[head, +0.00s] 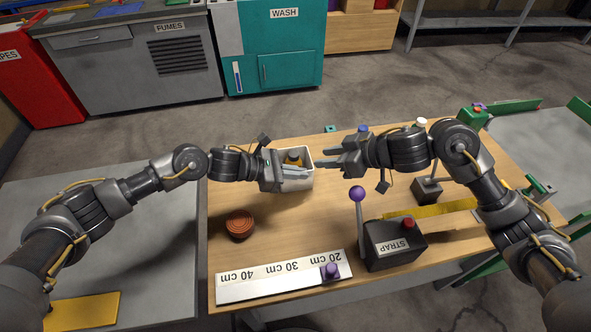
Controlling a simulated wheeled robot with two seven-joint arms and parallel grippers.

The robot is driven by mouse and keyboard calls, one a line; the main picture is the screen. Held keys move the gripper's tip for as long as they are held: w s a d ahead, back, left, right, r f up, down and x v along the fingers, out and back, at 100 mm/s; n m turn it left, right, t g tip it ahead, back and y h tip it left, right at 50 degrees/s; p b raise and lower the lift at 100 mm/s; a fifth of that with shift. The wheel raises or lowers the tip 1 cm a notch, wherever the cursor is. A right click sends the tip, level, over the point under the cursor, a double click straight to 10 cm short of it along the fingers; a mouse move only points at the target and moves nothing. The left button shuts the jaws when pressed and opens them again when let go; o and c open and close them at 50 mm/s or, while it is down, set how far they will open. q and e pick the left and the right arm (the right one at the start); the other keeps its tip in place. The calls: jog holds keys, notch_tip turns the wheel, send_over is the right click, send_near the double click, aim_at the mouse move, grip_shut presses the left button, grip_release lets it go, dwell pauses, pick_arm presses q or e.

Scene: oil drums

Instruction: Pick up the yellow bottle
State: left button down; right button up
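The yellow bottle (294,161) with a dark cap stands in a white open bin (306,155) on the wooden table. Only its upper part shows; the bin wall and my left gripper hide the rest. My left gripper (296,172) reaches over the bin from the left, with a finger just in front of the bottle. Its other finger is hard to make out, so I cannot tell whether it touches or grips the bottle. My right gripper (327,157) is just right of the bin, pointing left, its fingers apart and nothing between them.
A brown coil (240,224) lies at the table's left. In front are a ruler board (284,278) with a purple knob and a black STRAP box (393,243) with a purple-topped lever (358,194). A yellow strip (432,209) lies right.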

aim_at(297, 155)
jog(key=w+a+f, duration=0.1)
jog(key=a, duration=0.1)
jog(key=w+a+f+y, duration=0.1)
jog(key=w+a+f, duration=0.1)
jog(key=w+a+f+n+y, duration=0.1)
jog(key=w+a, duration=0.1)
jog(key=a, duration=0.1)
jog(key=shift+f, duration=0.2)
jog(key=shift+s+t, duration=0.1)
jog(key=shift+t, duration=0.2)
dwell(0.5)
jog(key=shift+c, duration=0.4)
grip_shut()
